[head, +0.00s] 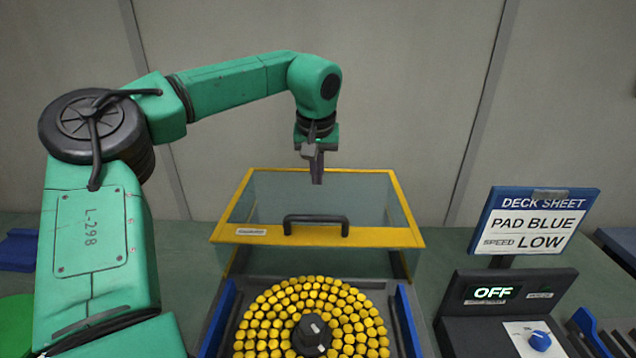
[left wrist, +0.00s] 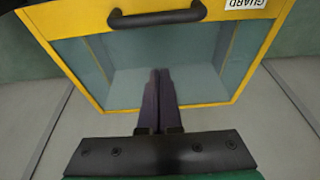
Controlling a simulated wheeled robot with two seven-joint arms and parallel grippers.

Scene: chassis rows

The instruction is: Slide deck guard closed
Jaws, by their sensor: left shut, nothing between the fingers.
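The deck guard (head: 374,237) is a clear box with a yellow frame and a dark handle (head: 316,218) on its front bar. It stands behind the round deck of yellow pieces (head: 268,318), which lies uncovered in front of it. My left gripper (head: 317,182) is shut and empty, pointing down over the rear part of the guard, behind the handle. In the left wrist view the shut fingers (left wrist: 158,74) show in front of the clear panel, with the guard's handle (left wrist: 157,18) beyond them. I cannot tell whether they touch the panel. My right gripper is not in view.
Blue rails (head: 408,320) flank the deck. At right stand a sign (head: 536,222) reading PAD BLUE, SPEED LOW and a control box (head: 510,300) showing OFF, with a blue knob (head: 540,341). A green round thing (head: 14,322) lies at far left. A wall rises behind.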

